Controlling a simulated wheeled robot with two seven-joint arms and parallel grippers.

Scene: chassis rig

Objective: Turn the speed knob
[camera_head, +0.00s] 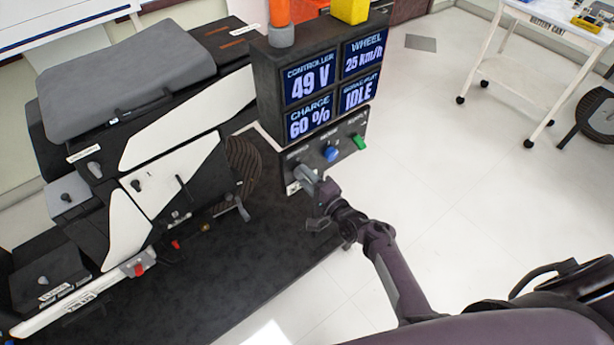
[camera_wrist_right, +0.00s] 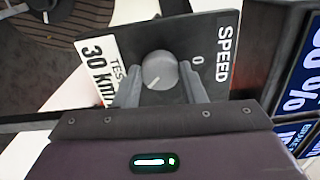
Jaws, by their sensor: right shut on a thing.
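The speed knob (camera_wrist_right: 160,71) is a round grey knob with a white pointer line, on a dark panel with a "SPEED" label, a "0" mark and a white "TEST 30 km/h" plate (camera_wrist_right: 101,66) in the right wrist view. My right gripper (camera_wrist_right: 160,84) is shut on the knob, with one grey finger on each side of it. The pointer line points toward the lower left of that view, on the plate's side. In the head view my right gripper (camera_head: 308,180) is at the left end of the control panel (camera_head: 343,148) and hides most of the knob. My left gripper is not in view.
Above the panel, a display box (camera_head: 262,80) reads 49 V, 25 km/h, 60 % and IDLE. Blue (camera_head: 331,153) and green (camera_head: 359,142) knobs sit right of my gripper. A scooter chassis (camera_head: 150,150) stands at left. A white cart (camera_head: 530,60) stands at the back right.

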